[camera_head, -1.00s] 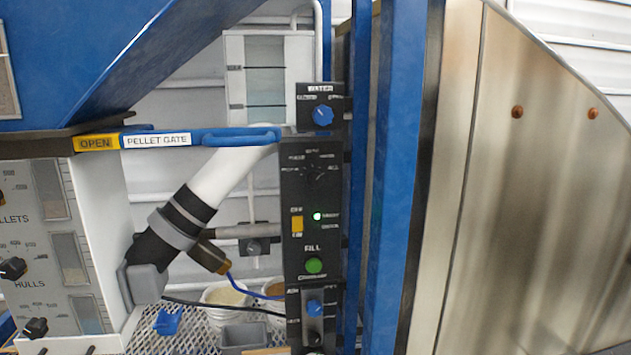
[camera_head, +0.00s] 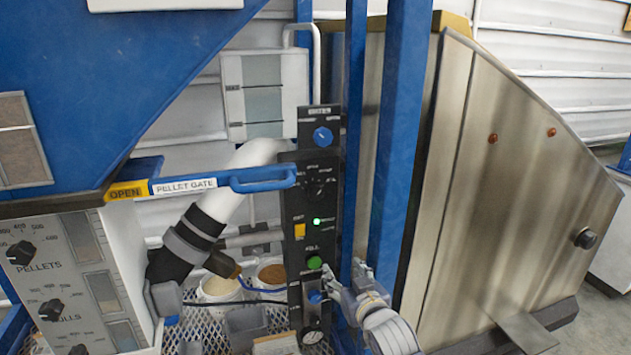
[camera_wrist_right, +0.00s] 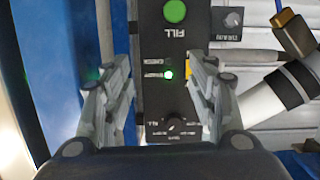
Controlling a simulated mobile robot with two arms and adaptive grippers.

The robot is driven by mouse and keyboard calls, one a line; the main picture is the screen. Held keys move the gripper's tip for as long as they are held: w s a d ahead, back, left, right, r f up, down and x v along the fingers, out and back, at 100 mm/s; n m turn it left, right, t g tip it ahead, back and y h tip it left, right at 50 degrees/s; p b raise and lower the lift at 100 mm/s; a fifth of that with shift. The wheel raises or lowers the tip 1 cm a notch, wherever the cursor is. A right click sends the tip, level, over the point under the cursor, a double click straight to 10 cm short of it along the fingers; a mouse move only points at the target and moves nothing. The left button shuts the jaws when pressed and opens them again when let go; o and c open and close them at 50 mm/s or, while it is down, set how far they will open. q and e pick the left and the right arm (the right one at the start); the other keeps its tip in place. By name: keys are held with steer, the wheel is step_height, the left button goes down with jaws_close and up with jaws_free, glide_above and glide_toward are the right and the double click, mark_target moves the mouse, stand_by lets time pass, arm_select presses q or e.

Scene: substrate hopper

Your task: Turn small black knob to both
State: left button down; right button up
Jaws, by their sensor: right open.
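A small black knob (camera_head: 316,187) sits near the top of the tall black control panel (camera_head: 294,205), with small labels around it too blurred to read fully. In the right wrist view the knob (camera_wrist_right: 172,124) shows upside down, near the bottom of the panel, with a light pointer mark. My right gripper (camera_head: 343,274) is at the panel's lower right edge in the head view, below the knob. In the wrist view its open fingers (camera_wrist_right: 160,68) straddle the panel with nothing between them. My left gripper is not in view.
A green FILL button (camera_head: 314,262), yellow switch (camera_head: 299,231) and lit green lamp (camera_head: 317,222) share the panel. A blue knob (camera_head: 322,137) is above. A blue post (camera_head: 398,150) stands right of the panel. The blue pellet gate handle (camera_head: 262,179) reaches in from the left.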

mark_target(317, 194)
steer(key=w+a+r+t+y, duration=0.1)
steer(key=a+r, duration=0.1)
steer(key=r, duration=0.5)
steer(key=w+a+r+t, duration=0.1)
steer(key=w+r+t, duration=0.1)
steer(key=r, duration=0.5)
steer(key=shift+n, duration=0.4)
steer(key=p+x, duration=0.3)
steer(key=x, duration=0.4)
steer(key=shift+w+a+f, duration=0.15)
steer(key=shift+w+a, duration=0.15)
steer(key=shift+p+x, duration=0.4)
steer(key=shift+x, duration=0.95)
steer(key=shift+f, duration=0.15)
steer(key=c, duration=1.1)
